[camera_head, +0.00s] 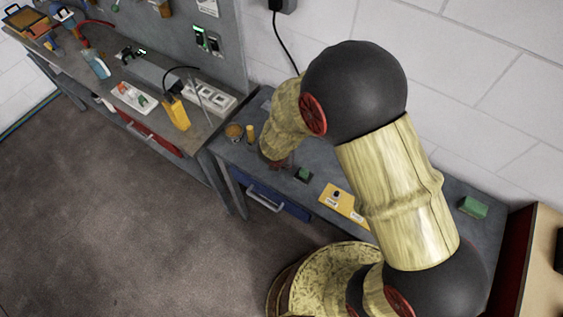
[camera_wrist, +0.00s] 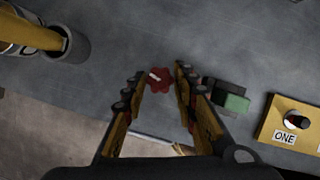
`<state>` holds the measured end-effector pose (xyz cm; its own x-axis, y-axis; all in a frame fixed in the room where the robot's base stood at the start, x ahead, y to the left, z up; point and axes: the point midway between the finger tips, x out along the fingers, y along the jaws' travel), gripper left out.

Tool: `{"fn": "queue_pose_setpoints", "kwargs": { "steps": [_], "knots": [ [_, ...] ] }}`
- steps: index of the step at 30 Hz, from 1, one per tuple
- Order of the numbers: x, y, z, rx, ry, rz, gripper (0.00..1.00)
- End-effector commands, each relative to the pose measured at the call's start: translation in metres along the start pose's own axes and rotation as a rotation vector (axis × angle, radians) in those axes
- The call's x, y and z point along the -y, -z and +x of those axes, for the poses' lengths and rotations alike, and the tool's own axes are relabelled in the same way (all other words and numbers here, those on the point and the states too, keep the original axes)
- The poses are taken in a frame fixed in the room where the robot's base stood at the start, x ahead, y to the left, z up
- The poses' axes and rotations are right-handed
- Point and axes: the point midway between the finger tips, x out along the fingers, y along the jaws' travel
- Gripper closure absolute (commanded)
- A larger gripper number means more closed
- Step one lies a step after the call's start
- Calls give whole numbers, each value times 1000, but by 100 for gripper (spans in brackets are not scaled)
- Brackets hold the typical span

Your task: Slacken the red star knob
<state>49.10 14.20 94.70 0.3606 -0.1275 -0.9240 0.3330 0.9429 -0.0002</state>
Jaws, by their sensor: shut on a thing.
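The red star knob (camera_wrist: 160,79) lies between my fingertips in the wrist view, above the grey bench top. It has rounded lobes and a pale mark on its face. My gripper (camera_wrist: 161,80) is shut on it, one finger on each side. In the head view my arm reaches down to the bench, and my gripper (camera_head: 277,163) is small and dark there. I cannot make out the knob apart from the gripper in that view.
A dark fixture with a green block (camera_wrist: 236,103) stands close right of my fingers. Farther right is a yellow panel (camera_wrist: 283,128) with a black knob labelled ONE. A yellow cylinder (camera_head: 250,134) stands at the left. A green block (camera_head: 473,207) lies on the bench's right.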

Motion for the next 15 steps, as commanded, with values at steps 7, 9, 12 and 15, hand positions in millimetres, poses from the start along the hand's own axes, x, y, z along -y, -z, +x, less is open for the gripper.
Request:
{"fn": "queue_pose_setpoints", "kwargs": {
  "steps": [7,9,12,15],
  "knots": [
    [0,-1,0,3,-64,-149,97],
    [1,-1,0,2,-76,-178,97],
    [1,-1,0,2,-90,-213,97],
    [1,-2,0,2,-100,-237,97]
  ]
}}
